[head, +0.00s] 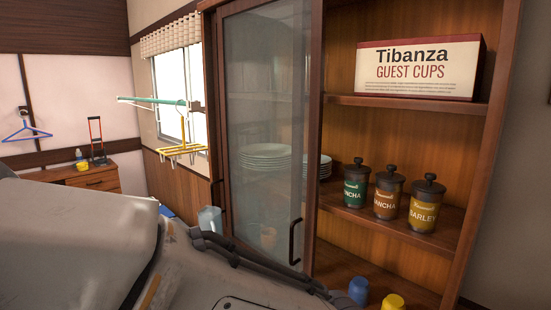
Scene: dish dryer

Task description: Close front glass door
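A wooden cabinet (486,150) stands in front of me. Its front glass door (262,130) is a tall framed pane covering the left part of the front, and the right part is open. A dark vertical handle (296,241) sits on the door's lower right edge. A second dark handle (217,196) shows at the left side. White plates show dimly through the glass. Large grey parts of my own body fill the lower left and hide the door's bottom edge. I make out neither gripper's fingertips.
The open shelves hold a guest cups box (418,68) and three lidded jars: green (355,184), brown (387,194) and yellow (425,206). A blue cup (358,291) and a yellow cup (392,302) stand at the bottom. A hanger rack (180,150) is left of the cabinet.

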